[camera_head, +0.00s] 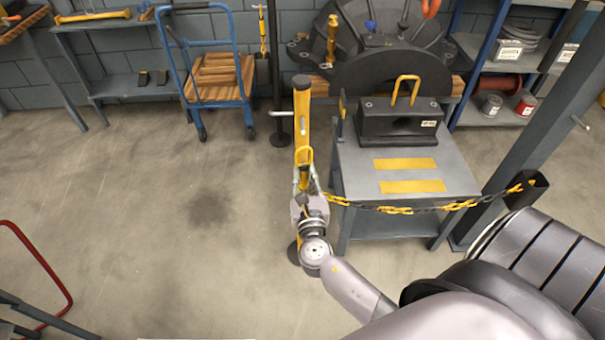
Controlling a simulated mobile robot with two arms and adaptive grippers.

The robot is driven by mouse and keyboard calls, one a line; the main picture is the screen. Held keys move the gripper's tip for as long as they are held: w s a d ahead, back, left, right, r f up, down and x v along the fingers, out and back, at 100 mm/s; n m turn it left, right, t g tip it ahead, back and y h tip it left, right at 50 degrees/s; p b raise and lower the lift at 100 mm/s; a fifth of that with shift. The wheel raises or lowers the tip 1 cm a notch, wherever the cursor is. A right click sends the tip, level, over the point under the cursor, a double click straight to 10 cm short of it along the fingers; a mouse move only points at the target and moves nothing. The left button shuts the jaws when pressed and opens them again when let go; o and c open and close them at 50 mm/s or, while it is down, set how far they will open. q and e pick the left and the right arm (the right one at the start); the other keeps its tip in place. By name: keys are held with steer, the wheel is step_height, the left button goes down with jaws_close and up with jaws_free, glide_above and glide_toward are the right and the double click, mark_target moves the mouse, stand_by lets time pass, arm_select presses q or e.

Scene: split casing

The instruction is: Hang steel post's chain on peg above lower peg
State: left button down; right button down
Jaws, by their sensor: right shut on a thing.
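A yellow post (302,103) with a dark cap stands left of the grey table. A pale peg (281,114) sticks out from its upper part to the left. The yellow-and-black chain (400,210) sags from beside my right gripper to a black holder (527,188) at the grey steel post (525,125) on the right. My left gripper is out of view.
The grey table (440,155) carries a dark block (400,120) with a yellow handle. A large dark casing (385,50) stands behind it. A blue cart (215,75) is at the back left.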

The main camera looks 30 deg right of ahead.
steer(key=shift+w+d+f, duration=0.1)
steer(key=shift+w+d, duration=0.15)
steer(key=shift+d, duration=0.1)
steer(key=shift+x, duration=1.2)
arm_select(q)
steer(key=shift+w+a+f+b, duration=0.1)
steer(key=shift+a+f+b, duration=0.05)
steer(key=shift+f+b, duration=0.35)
arm_select(e)
steer(key=shift+f+x, duration=0.2)
steer(key=shift+x, duration=1.55)
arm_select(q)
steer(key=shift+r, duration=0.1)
arm_select(e)
steer(key=shift+w+d, duration=0.1)
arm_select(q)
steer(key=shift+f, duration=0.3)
arm_select(e)
steer(key=shift+x, duration=1.7)
steer(key=shift+d, duration=0.1)
steer(key=shift+f, duration=0.1)
